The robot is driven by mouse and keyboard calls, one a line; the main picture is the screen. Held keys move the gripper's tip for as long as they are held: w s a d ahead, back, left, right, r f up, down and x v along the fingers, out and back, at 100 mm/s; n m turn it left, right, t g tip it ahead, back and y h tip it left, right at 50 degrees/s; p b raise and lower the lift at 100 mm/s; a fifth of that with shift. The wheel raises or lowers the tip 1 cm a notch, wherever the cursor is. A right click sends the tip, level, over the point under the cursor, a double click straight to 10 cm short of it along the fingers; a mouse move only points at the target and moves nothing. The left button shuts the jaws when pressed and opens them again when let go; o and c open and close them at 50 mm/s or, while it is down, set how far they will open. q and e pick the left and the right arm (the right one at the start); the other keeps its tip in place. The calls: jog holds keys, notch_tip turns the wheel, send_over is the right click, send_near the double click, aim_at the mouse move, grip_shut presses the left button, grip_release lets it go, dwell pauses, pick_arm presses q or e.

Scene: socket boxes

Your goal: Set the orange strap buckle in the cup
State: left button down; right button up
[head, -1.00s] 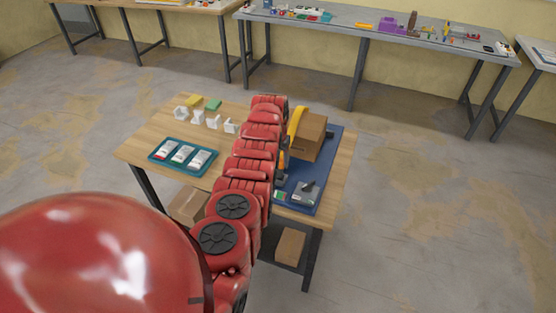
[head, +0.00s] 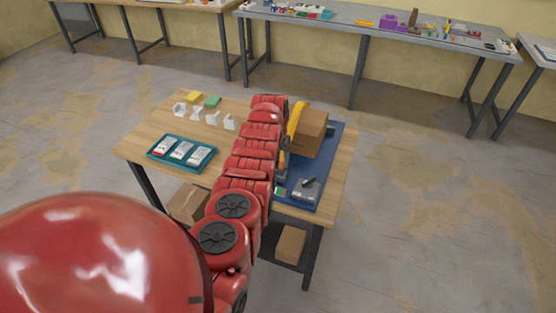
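My red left arm comes in from the lower left and reaches across the work table. Its gripper is mostly hidden behind the arm; a dark part with an orange patch (head: 282,160) shows at the arm's right edge, and I cannot tell whether this is the gripper or something by it. I cannot make out the orange strap buckle or the cup for certain. A yellow curved piece (head: 296,118) stands against the left side of a cardboard box (head: 313,132). My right gripper is not in view.
The box and a grey device (head: 306,190) are on a blue mat (head: 330,165). A teal tray (head: 152,154) holds several packets. White holders (head: 195,116) and yellow (head: 194,97) and green (head: 212,101) blocks stand at the back left. A long cluttered bench (head: 350,25) is behind.

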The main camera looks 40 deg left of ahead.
pick_arm(q)
jog(key=shift+f+b, duration=0.75)
jog(key=shift+f, duration=0.1)
jog(key=shift+c, duration=0.4)
grip_release()
jog(key=shift+r, duration=0.15)
jog(key=shift+r, duration=0.6)
notch_tip(320, 180, up, 16)
jog(key=s+b, duration=0.2)
jog(key=shift+d+b, duration=0.25)
jog(key=shift+b, duration=0.15)
